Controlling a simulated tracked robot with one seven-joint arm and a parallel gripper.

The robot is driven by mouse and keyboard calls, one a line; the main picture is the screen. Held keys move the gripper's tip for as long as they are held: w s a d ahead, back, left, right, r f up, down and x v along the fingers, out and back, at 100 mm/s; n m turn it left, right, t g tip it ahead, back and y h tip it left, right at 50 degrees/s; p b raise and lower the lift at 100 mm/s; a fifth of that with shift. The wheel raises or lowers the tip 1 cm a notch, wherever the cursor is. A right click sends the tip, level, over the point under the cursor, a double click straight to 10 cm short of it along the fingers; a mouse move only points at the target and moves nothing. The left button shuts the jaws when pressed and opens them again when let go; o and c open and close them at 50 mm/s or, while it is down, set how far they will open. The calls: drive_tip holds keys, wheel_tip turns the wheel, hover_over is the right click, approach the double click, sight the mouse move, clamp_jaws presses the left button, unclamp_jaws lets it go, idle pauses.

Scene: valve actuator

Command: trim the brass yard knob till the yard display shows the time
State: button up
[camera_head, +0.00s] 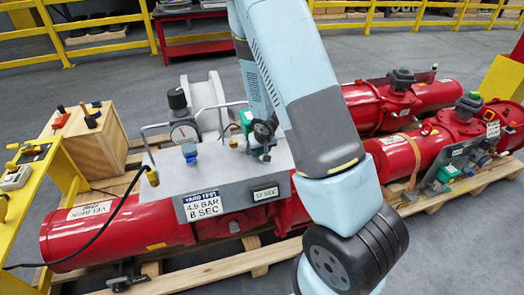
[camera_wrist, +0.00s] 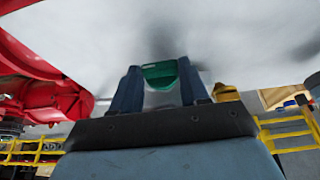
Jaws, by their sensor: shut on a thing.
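My gripper (camera_wrist: 160,82) shows in the wrist view, its two blue-grey fingers closed on a green part (camera_wrist: 164,77) that fills the gap between them. A small yellow-brass piece (camera_wrist: 227,93) sits just right of the right finger, outside the grip; I cannot tell if it is the yard knob.
A pressure gauge (camera_head: 184,132) with a black knob stands on the panel's left. Red actuator cylinders (camera_head: 120,232) lie on wooden pallets (camera_head: 215,268). A wooden box (camera_head: 96,140) and yellow stand (camera_head: 20,215) are at left. A second red actuator (camera_head: 415,150) lies right.

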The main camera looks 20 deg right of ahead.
drive_tip(key=shift+c, duration=1.4)
drive_tip(key=shift+d, duration=0.15)
drive_tip(key=shift+c, duration=0.3)
drive_tip(key=shift+a, duration=0.25)
drive_tip(key=shift+a+h, duration=0.1)
drive_tip(key=shift+h, duration=0.4)
drive_tip(key=shift+a+f+n+h, duration=0.1)
drive_tip(key=shift+a+n+h, duration=0.15)
drive_tip(key=shift+h, duration=0.55)
drive_tip(key=shift+a+f+n+h, duration=0.15)
drive_tip(key=shift+n+h, duration=0.1)
drive_tip(key=shift+h, duration=0.55)
drive_tip(key=shift+a+n+t+h, duration=0.15)
drive_tip(key=shift+h, duration=0.5)
drive_tip(key=shift+a+n+t+h, duration=0.15)
drive_tip(key=shift+h, duration=0.5)
drive_tip(key=shift+a+f+n+h, duration=0.1)
drive_tip(key=shift+f+n+h, duration=0.05)
drive_tip(key=shift+h, duration=0.5)
drive_tip(key=shift+a+f+n+h, duration=0.1)
drive_tip(key=shift+f+n+h, duration=0.05)
drive_tip(key=shift+h, duration=0.5)
drive_tip(key=shift+a+f, duration=0.1)
